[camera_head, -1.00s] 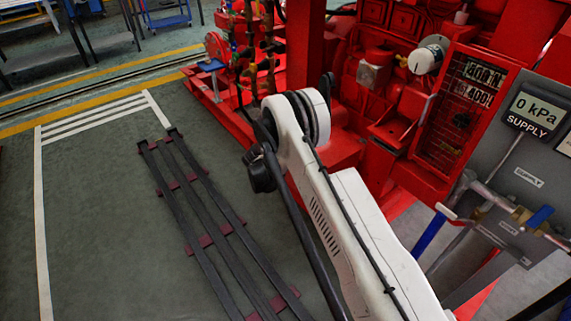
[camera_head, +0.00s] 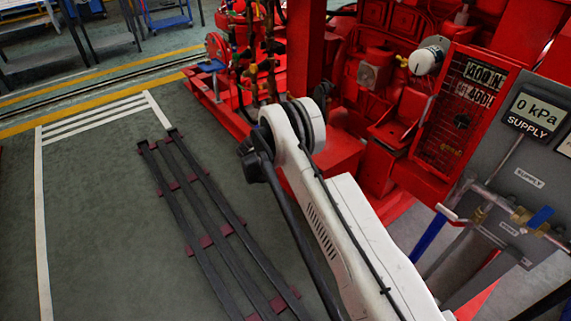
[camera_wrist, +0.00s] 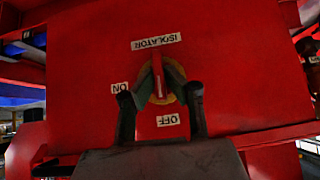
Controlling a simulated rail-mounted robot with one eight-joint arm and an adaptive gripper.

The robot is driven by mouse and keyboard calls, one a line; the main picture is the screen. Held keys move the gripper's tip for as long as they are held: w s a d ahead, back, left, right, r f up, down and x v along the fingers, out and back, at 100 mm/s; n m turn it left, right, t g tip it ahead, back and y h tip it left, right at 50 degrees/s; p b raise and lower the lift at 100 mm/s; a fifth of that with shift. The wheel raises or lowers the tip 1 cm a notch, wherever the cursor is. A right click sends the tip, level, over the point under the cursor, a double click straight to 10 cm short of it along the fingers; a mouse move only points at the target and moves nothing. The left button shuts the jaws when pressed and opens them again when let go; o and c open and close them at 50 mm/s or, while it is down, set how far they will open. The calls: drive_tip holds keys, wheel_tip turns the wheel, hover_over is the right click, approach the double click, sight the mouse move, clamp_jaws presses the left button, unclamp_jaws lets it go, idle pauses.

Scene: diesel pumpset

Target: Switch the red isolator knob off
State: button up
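The red isolator knob (camera_wrist: 157,76) shows in the wrist view on a round yellow plate, on a red panel. Its bar stands nearly upright in the picture, its lower end toward the OFF label (camera_wrist: 168,120). The ON label (camera_wrist: 120,87) is at the left and the ISOLATOR label (camera_wrist: 156,41) above; the lettering is upside down. The dark fingers of my gripper (camera_wrist: 160,82) lie on both sides of the bar, tips close to it. I cannot tell whether they touch it. The head view shows my white arm, but not the gripper or the knob clearly.
The red panel (camera_wrist: 90,60) fills most of the wrist view, with a red ledge below it. In the head view, the red pumpset (camera_head: 400,100) and a grey gauge panel (camera_head: 520,180) with pipes and a blue valve handle are at right. Black rails (camera_head: 205,220) lie on the floor.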

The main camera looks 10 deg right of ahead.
drive_tip(key=o, duration=0.4)
drive_tip(key=shift+o, duration=0.2)
drive_tip(key=v, duration=1.2)
drive_tip(key=shift+r, duration=0.1)
